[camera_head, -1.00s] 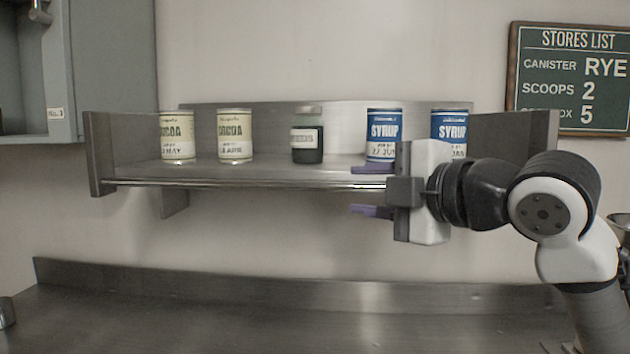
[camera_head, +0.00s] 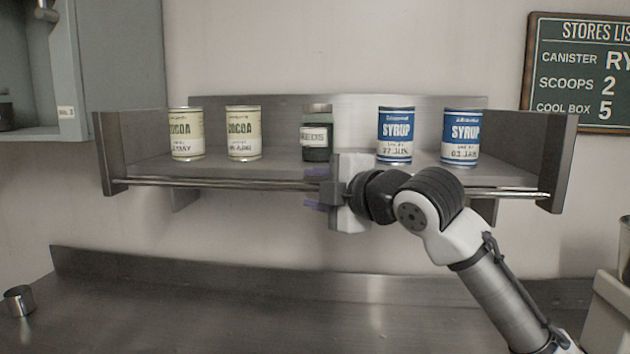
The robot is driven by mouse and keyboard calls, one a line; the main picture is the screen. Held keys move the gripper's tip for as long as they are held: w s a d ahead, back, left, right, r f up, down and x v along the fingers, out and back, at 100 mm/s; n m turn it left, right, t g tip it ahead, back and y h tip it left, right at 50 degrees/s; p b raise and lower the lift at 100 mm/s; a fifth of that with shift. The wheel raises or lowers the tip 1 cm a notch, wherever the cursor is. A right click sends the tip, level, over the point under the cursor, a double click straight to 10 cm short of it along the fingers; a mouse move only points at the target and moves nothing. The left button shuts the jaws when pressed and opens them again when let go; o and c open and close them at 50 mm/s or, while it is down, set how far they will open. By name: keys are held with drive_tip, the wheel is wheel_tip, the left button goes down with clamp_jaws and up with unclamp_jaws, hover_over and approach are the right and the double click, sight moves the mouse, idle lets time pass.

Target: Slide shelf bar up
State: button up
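The shelf bar (camera_head: 222,184) is a thin metal rod. It runs across the front of the wall shelf (camera_head: 280,171), low down at about the level of the shelf board, between the two end panels. My gripper (camera_head: 316,188) is at the middle of the bar, pointing left in the picture. One purple finger shows above the bar's line and the other below it, with a gap between them. The gripper looks open, with neither finger visibly touching the bar. My gripper and wrist hide part of the bar.
On the shelf stand two cocoa tins (camera_head: 187,134) (camera_head: 244,133), a dark seeds jar (camera_head: 317,133) and two syrup tins (camera_head: 395,136) (camera_head: 461,138). A steel counter (camera_head: 250,315) lies below, with a small metal cup (camera_head: 19,300) at left. A grey cabinet (camera_head: 115,60) hangs at upper left.

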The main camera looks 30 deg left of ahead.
drive_tip(key=shift+w+a, duration=0.1)
drive_tip(key=shift+a, duration=0.2)
clamp_jaws()
wheel_tip(320, 180, up, 8)
drive_tip(key=p, duration=0.4)
drive_tip(key=shift+r, duration=0.25)
unclamp_jaws()
drive_tip(key=shift+f, duration=0.1)
